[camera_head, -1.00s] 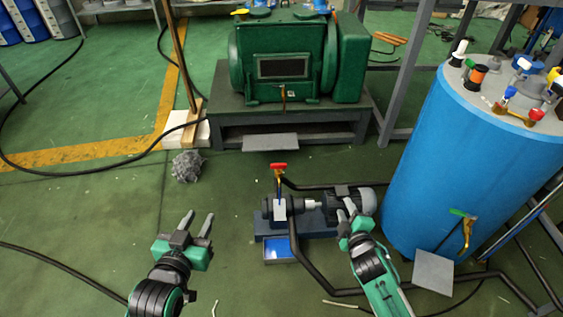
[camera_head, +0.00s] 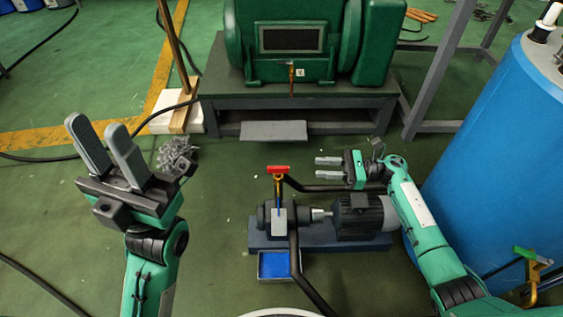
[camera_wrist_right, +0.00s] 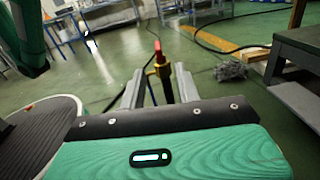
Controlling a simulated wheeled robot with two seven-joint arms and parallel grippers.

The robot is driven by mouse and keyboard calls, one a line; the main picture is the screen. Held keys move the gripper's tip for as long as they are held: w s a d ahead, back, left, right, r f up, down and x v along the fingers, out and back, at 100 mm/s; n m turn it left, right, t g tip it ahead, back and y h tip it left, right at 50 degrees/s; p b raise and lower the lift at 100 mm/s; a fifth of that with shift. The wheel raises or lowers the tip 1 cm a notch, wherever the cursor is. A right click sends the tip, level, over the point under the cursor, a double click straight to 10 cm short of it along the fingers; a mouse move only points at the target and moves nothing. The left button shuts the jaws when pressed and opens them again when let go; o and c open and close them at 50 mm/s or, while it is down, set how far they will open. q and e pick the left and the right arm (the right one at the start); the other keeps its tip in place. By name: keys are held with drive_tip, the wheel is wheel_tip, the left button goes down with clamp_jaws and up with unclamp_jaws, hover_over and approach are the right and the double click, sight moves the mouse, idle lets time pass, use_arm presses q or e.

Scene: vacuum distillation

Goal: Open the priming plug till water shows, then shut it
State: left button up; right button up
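A small pump (camera_head: 267,216) with a grey motor (camera_head: 362,218) sits on a blue base on the floor. A brass fitting with a red handle (camera_head: 279,170) stands upright on the pump; it looks like the priming plug. No water is visible at it. My right gripper (camera_head: 328,173) is open and empty, to the right of the red handle and apart from it, fingers pointing left. In the right wrist view the red handle (camera_wrist_right: 157,47) shows beyond and between the open fingers (camera_wrist_right: 158,88). My left gripper (camera_head: 103,143) is open and empty, raised at the left.
A blue tray (camera_head: 273,277) lies in front of the pump, with a black pipe (camera_head: 295,262) beside it. A large green machine on a grey stand (camera_head: 225,112) is behind. A blue tank (camera_head: 490,150) stands at right. Grey wire wool (camera_head: 176,155) lies on the floor at left.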

sight(278, 167)
drive_tip(key=shift+n+g, duration=0.5)
drive_tip(key=shift+n, duration=0.1)
drive_tip(key=a, duration=0.4)
drive_tip(key=a+b, duration=0.1)
drive_tip(key=a, duration=0.4)
drive_tip(key=a+b, duration=0.1)
drive_tip(key=a, duration=0.3)
drive_tip(key=shift+w+a+f, duration=0.1)
drive_tip(key=shift+a+f, duration=0.05)
drive_tip(key=shift+f, duration=0.15)
clamp_jaws()
